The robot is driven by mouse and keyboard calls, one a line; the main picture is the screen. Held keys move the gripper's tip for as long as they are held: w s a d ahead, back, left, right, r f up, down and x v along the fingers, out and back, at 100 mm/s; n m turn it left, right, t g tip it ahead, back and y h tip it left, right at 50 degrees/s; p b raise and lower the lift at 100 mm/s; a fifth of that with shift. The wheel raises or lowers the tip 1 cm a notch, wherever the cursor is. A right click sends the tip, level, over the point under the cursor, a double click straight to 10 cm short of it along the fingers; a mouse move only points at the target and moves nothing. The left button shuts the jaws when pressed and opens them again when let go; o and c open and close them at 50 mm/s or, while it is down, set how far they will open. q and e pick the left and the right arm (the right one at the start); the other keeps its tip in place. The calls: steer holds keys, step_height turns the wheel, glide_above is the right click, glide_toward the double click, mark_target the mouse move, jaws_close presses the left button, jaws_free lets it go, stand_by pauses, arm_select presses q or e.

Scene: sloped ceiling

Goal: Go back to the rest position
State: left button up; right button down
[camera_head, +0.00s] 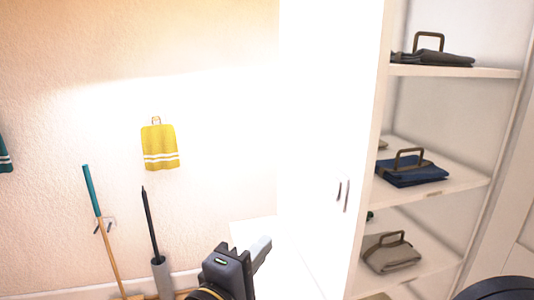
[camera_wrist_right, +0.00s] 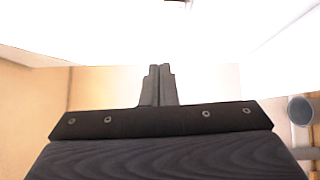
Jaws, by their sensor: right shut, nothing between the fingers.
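My right gripper (camera_head: 262,246) shows at the bottom middle of the head view, in front of a low white surface beside the white cabinet. In the right wrist view its two fingers (camera_wrist_right: 158,85) are pressed together with nothing between them. My left gripper does not show in either view.
A bright white cabinet (camera_head: 325,130) with handles stands right of centre. A yellow towel (camera_head: 160,147) hangs on the wall. A broom-like stick (camera_head: 103,225) and a grey holder (camera_head: 162,277) stand below.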

steer(key=s+d+f+m+g, duration=0.1)
steer(key=d+f+g, duration=0.25)
steer(key=d, duration=0.35)
steer(key=s+d+f+m+g+y, duration=0.1)
steer(key=d+f+g, duration=0.25)
steer(key=d, duration=0.25)
steer(key=d+f+m+g, duration=0.2)
steer(key=d+f+g, duration=0.15)
steer(key=d, duration=0.35)
steer(key=s+d+f+m+g+y, duration=0.3)
steer(key=s+d+f+y, duration=0.15)
steer(key=s+f, duration=0.3)
steer(key=s+a+f+m+t+y, duration=0.2)
steer(key=s+a+m+t+y, duration=0.1)
steer(key=s+m+y, duration=0.3)
steer(key=shift+s+m+y, duration=0.35)
steer(key=shift+m+y, duration=0.3)
steer(key=shift+m, duration=0.05)
